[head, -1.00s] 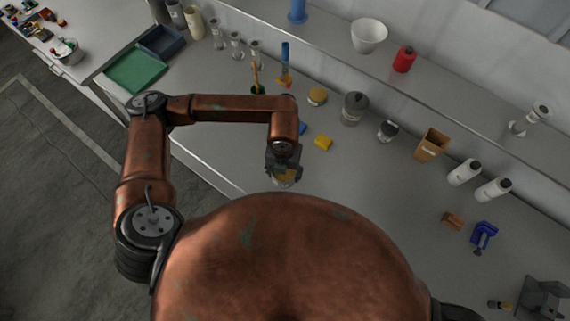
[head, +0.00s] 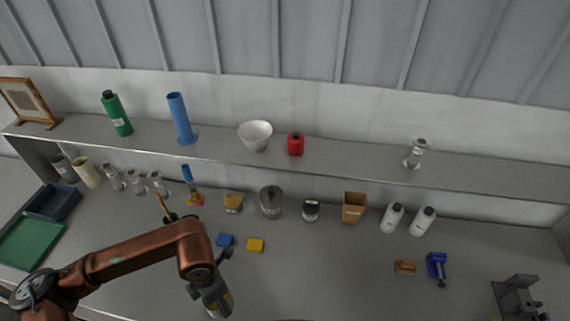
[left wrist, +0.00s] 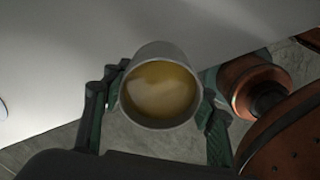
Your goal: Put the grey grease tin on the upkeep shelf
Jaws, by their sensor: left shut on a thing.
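The grey grease tin (left wrist: 128,104) is an open round can with yellow-brown grease inside, seen from above in the left wrist view. My left gripper (left wrist: 158,112) is shut on it, with one finger on each side. In the head view my left gripper (head: 212,292) is over the front of the bench, left of centre, and the tin (head: 222,305) shows only partly below it. A long grey shelf (head: 345,167) runs along the back wall above the bench; I see no label naming it. My right gripper is not in view.
On the shelf stand a green bottle (head: 117,114), a blue cylinder (head: 181,118), a white bowl (head: 255,134), a red bottle (head: 296,145) and a glass-like stand (head: 416,153). The shelf is bare between the red bottle and that stand. Jars and sponges crowd the bench below.

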